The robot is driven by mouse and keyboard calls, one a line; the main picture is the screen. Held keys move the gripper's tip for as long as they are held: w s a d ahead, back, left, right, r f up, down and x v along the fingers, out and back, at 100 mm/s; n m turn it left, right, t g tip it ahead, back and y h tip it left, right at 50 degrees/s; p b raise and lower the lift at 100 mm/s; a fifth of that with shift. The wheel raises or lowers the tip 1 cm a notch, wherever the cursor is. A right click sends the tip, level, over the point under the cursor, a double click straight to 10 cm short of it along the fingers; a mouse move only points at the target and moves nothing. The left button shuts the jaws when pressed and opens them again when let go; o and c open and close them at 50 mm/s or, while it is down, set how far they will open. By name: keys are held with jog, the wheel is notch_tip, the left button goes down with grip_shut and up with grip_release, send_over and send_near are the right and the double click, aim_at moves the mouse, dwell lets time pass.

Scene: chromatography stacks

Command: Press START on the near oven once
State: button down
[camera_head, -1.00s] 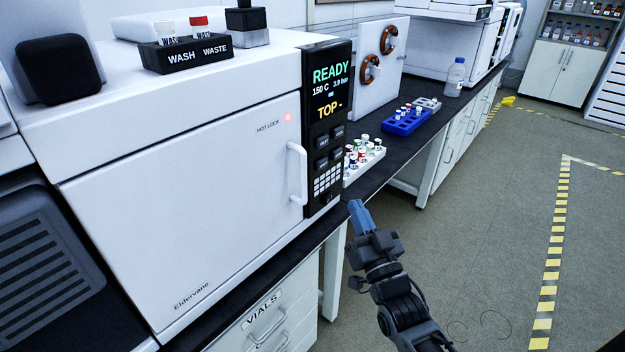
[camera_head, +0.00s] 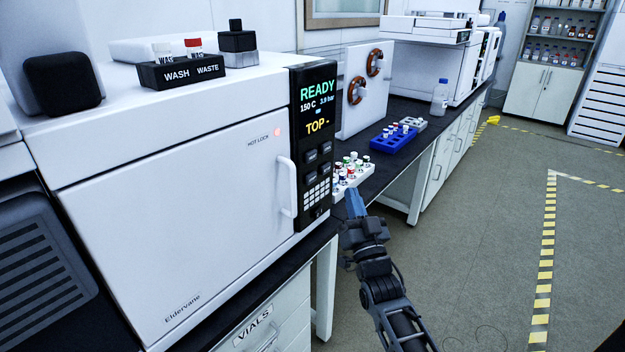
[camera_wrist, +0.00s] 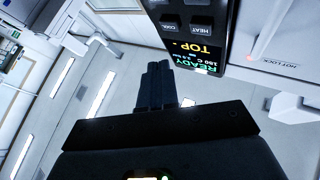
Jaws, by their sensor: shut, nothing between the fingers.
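The near oven (camera_head: 190,200) is a large white box with a closed door and a handle, marked Eldervane. Its dark control panel (camera_head: 313,220) stands at its right edge, with a display (camera_head: 318,108) reading READY, 150 C, 3.9 bar and TOP. Several dark buttons (camera_head: 318,155) and a keypad sit below; their labels are too small in the head view. My gripper (camera_head: 354,203) is shut and empty, to the right of the panel's lower part and apart from it. The wrist view shows the panel upside down, with the HEAT button (camera_wrist: 201,27) and COOL button (camera_wrist: 170,25) beyond the fingers (camera_wrist: 156,82).
A white rack of vials (camera_head: 352,176) stands on the bench just beyond the panel, close to my gripper. A blue rack (camera_head: 393,142) and a bottle (camera_head: 440,97) stand farther back. A red light (camera_head: 277,132) glows by HOT LOCK.

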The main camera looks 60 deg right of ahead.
jog(key=w+d+b, duration=0.1)
jog(key=w, duration=0.6)
jog(key=shift+w+d, duration=0.3)
jog(key=shift+d, duration=0.1)
jog(key=shift+w, duration=0.2)
dwell(1.6)
jog(key=shift+w+d, duration=0.1)
jog(key=shift+w, duration=0.1)
jog(key=shift+w+d, duration=0.1)
jog(key=shift+w, duration=0.35)
dwell(0.8)
jog(key=shift+s, duration=0.1)
jog(key=shift+s+a+b, duration=0.2)
jog(key=shift+s+b, duration=0.15)
jog(key=shift+s, duration=0.45)
jog(key=shift+s+a, duration=0.2)
jog(key=shift+s, duration=0.6)
jog(key=shift+s+a, duration=0.2)
jog(key=shift+s, duration=0.6)
jog(key=shift+s+a, duration=0.2)
jog(key=shift+s, duration=0.6)
